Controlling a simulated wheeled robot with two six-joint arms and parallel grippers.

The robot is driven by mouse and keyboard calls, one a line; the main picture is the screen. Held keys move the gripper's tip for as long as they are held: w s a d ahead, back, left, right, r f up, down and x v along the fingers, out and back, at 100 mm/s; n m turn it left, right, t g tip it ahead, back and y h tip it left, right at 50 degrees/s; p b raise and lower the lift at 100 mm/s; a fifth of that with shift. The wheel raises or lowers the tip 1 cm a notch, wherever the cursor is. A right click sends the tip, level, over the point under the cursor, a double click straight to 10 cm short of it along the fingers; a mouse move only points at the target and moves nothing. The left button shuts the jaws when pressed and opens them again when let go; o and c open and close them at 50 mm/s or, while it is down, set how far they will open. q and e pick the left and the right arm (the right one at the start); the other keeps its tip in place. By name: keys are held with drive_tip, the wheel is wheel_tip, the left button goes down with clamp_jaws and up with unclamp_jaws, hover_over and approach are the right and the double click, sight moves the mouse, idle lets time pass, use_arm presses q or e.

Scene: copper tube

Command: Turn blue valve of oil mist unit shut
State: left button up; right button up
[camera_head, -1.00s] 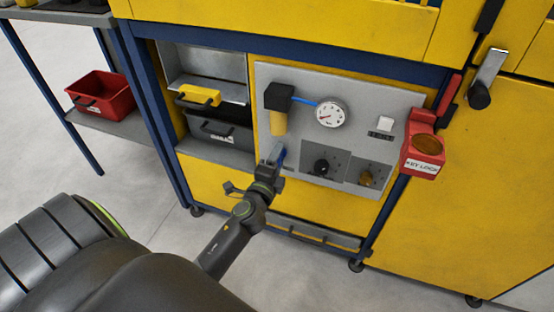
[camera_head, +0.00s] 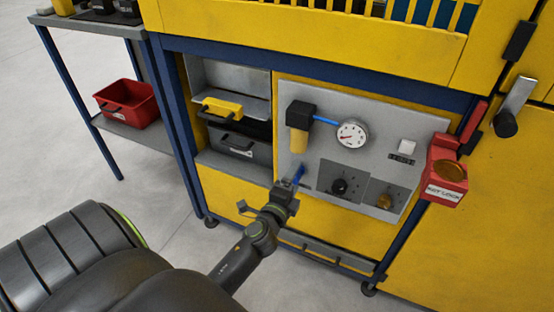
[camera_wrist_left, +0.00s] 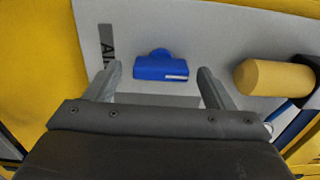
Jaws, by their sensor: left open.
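The blue valve (camera_head: 298,175) sits on the lower left of the grey panel (camera_head: 400,118), below the oil mist unit (camera_head: 299,128) with its black head and yellow bowl. In the left wrist view the valve handle (camera_wrist_left: 161,66) lies crosswise in the picture, between and beyond the fingertips. My left gripper (camera_head: 292,184) is open in front of the valve; in the wrist view its two fingers (camera_wrist_left: 160,80) stand apart on either side of the handle without visibly touching it. The yellow bowl (camera_wrist_left: 275,77) is right of the fingers. My right gripper is not in view.
The panel also carries a round gauge (camera_head: 352,133), a black knob (camera_head: 339,186) and a brass knob (camera_head: 384,201). A red key lock box (camera_head: 446,180) juts out at the right.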

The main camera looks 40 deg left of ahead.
use_arm(q)
drive_tip(key=b+v, duration=0.2)
drive_tip(key=v, duration=1.4)
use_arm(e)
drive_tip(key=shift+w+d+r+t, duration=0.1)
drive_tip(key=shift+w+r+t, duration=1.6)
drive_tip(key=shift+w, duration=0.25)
